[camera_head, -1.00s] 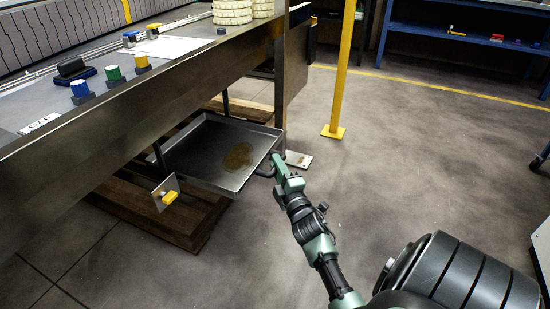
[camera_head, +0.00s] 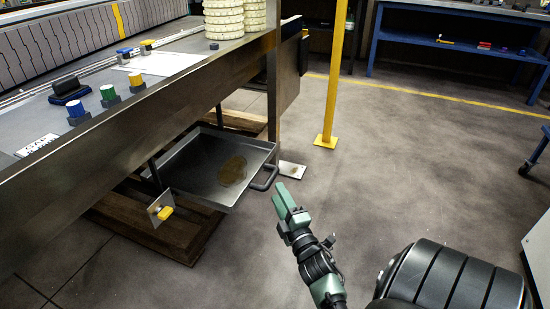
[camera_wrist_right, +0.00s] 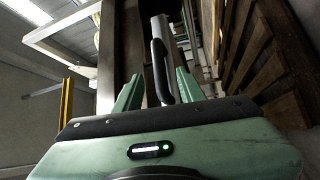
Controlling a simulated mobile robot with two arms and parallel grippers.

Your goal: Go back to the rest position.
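My right gripper (camera_head: 291,203) is out over the floor at the lower middle of the head view. Its green fingers are apart and empty; the gap between them shows clearly in the right wrist view (camera_wrist_right: 158,92). The dark handle (camera_head: 265,179) of the metal tray (camera_head: 208,192) is just left of the fingertips and apart from them in the head view. In the right wrist view the handle (camera_wrist_right: 160,70) appears in line with the gap between the fingers. My left gripper is not in view.
The tray, with a brown puddle (camera_head: 232,170), sits under the conveyor frame (camera_head: 150,105). A small plate (camera_head: 292,170) lies on the floor beside it. A yellow post (camera_head: 334,80) stands behind. The floor to the right is mostly clear.

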